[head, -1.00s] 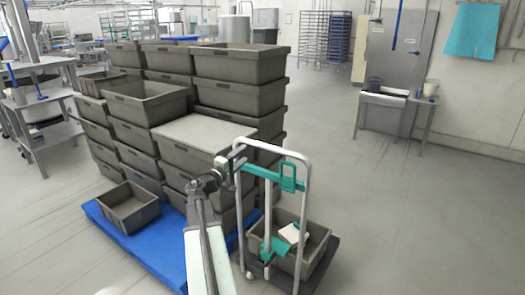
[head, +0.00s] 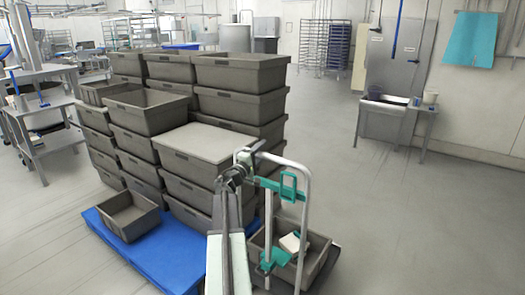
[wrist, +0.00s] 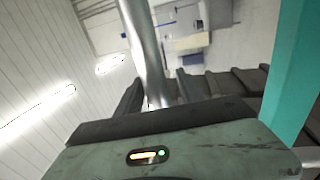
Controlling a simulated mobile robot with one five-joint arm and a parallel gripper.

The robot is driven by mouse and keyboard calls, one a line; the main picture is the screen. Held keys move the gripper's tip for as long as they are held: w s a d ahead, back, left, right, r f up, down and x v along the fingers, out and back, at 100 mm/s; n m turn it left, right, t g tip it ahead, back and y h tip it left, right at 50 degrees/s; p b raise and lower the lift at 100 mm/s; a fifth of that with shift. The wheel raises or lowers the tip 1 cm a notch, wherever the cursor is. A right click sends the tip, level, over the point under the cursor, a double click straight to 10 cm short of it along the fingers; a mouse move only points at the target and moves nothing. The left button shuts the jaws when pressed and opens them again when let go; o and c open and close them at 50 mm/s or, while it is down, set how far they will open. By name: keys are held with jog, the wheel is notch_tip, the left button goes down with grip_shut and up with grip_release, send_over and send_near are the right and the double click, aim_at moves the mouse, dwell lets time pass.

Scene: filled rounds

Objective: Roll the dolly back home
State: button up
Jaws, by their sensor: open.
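The dolly has a pale tubular handle frame (head: 306,195) with green fittings (head: 289,185) and a dark low deck (head: 329,262). A grey crate (head: 318,249) with a white item and a green item stands on its deck. My gripper (head: 249,154) is open at the handle's upper left corner and hides part of it. In the wrist view, the handle tube (wrist: 146,45) runs between the open dark jaws (wrist: 160,82). I cannot tell whether either jaw touches it. A green surface (wrist: 296,75) stands close at the right of that view.
A tall stack of grey crates (head: 240,73) is just left of the dolly. A blue pallet (head: 135,256) lies below it, with an open crate (head: 130,214) on its near part. Open floor (head: 415,225) lies to the right. A sink (head: 388,104) stands by the wall.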

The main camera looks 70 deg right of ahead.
jog(key=shift+c, duration=0.4)
grip_shut()
dwell(0.9)
